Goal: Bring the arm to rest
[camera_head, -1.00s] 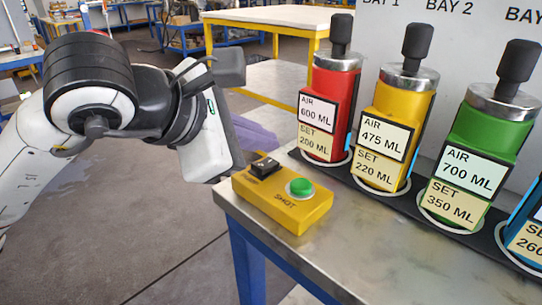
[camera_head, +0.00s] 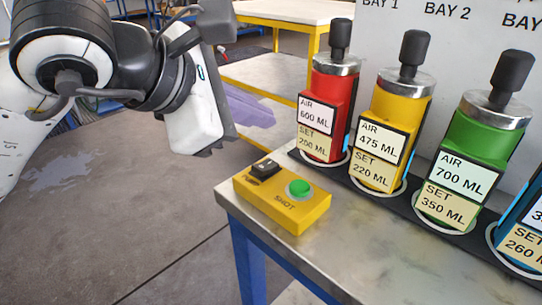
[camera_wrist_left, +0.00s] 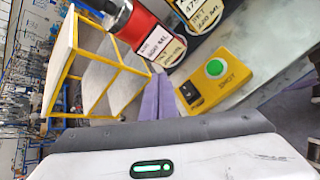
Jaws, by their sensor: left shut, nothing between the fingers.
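My left arm comes in from the left in the head view, with its white wrist raised above the floor beside the metal table. My left gripper (camera_head: 247,108) shows purple fingers, partly hidden behind the wrist. The fingers are together and empty in the left wrist view (camera_wrist_left: 158,98). They are clear of the yellow shot box (camera_head: 282,198), which has a green button (camera_head: 299,188) and a black switch (camera_head: 264,168). The box sits at the near left corner of the table. My right gripper is not in view.
Red (camera_head: 322,120), yellow (camera_head: 383,140) and green (camera_head: 470,150) vessels with black tops stand in a row on the table (camera_head: 330,250), with part of a blue one (camera_head: 525,235) at the right edge. A yellow-framed bench (camera_head: 290,80) stands behind. Open floor lies left.

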